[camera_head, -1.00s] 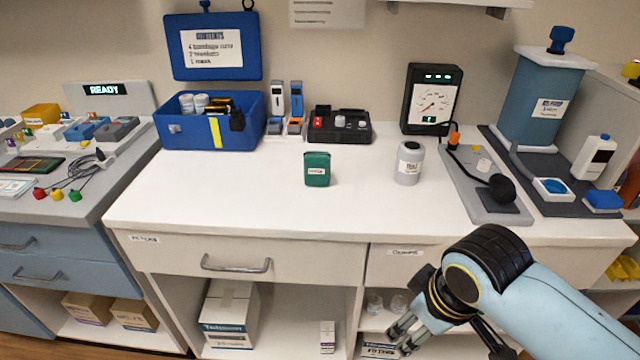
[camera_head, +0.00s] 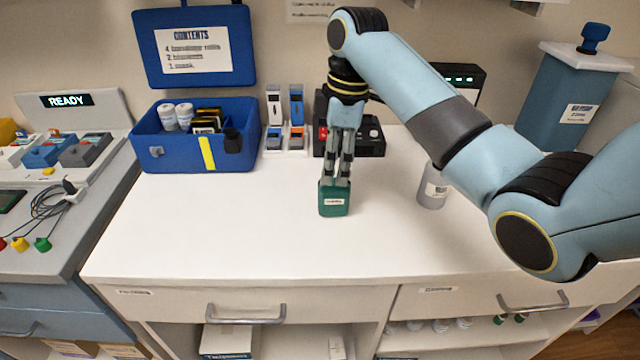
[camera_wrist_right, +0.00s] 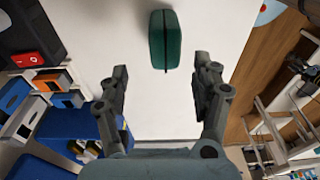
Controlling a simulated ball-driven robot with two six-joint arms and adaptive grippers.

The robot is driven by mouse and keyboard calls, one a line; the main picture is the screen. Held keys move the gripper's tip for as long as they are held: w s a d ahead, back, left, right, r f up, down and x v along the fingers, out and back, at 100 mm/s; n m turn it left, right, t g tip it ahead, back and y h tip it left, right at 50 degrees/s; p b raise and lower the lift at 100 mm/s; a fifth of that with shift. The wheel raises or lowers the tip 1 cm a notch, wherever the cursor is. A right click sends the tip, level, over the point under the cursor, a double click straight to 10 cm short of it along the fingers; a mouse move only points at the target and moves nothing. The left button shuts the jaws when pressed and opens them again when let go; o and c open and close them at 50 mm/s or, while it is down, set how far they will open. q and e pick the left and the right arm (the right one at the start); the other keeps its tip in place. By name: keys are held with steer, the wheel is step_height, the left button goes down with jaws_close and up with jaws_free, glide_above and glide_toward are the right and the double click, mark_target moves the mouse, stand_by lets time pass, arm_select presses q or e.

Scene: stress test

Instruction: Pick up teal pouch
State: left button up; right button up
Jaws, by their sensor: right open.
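The teal pouch (camera_head: 333,199) stands on the white counter, a small dark-green case with a white label. My right gripper (camera_head: 338,180) points down right at its top in the head view, its fingers overlapping the pouch's upper edge. In the right wrist view the pouch (camera_wrist_right: 165,41) lies ahead of the open fingers (camera_wrist_right: 160,82), centred between them sideways, with white counter visible on both sides. The fingers are apart from it there. My left gripper is not in view.
A blue box (camera_head: 196,150) with an open lid stands at the back left. A black device with a red button (camera_head: 323,134) sits behind my right gripper. A grey-white bottle (camera_head: 433,188) stands right of the pouch, partly behind my arm. The counter's front left is clear.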

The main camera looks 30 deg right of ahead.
mark_target(331, 200)
steer(key=f, duration=0.4)
steer(key=shift+s+a+f, duration=0.2)
steer(key=shift+s+a, duration=0.1)
steer(key=shift+s, duration=0.05)
step_height(331, 200, down, 4)
steer(key=shift+f, duration=0.2)
steer(key=shift+w+f, duration=0.15)
steer(key=shift+f, duration=0.2)
steer(key=shift+c, duration=1.6)
steer(key=c, duration=0.9)
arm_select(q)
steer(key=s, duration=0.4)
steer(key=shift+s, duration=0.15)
arm_select(e)
jaws_close()
